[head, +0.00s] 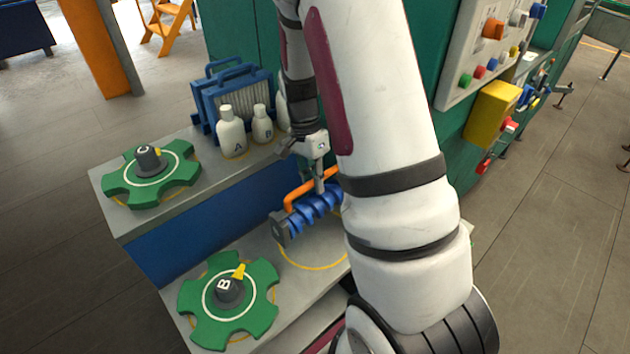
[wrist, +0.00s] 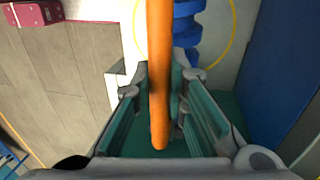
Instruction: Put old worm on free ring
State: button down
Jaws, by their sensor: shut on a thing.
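The worm, a blue screw (head: 312,207) with a grey end block (head: 280,228) and an orange handle (head: 298,194), lies roughly level at the lower shelf. My gripper (head: 320,184) is above it, shut on the orange handle, which also shows between the fingers in the wrist view (wrist: 159,60). A yellow ring (head: 312,267) is drawn on the grey shelf beneath and in front of the worm; it shows in the wrist view too (wrist: 233,35). Whether the worm touches the shelf I cannot tell. My arm hides the right part of the ring and of the worm.
A green wheel marked B (head: 262,309) lies left of the ring on the lower shelf. Another green wheel (head: 120,187) sits on the upper shelf, with white bottles A (head: 230,137) and B (head: 262,128) and blue-framed filters (head: 237,92) behind. A blue riser (head: 190,235) separates the levels.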

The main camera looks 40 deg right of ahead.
aim_at(313, 196)
jog(key=shift+w+f+b, duration=0.15)
jog(key=shift+f+b, duration=0.75)
jog(key=shift+f, duration=0.65)
jog(key=shift+f+b, duration=1.35)
jog(key=shift+f, duration=1.55)
jog(key=c, duration=1.5)
grip_release()
jog(key=r, duration=0.4)
jog(key=w+r, duration=0.1)
jog(key=r, duration=0.3)
jog(key=w+r, duration=0.1)
jog(key=r, duration=0.2)
jog(key=shift+r, duration=0.4)
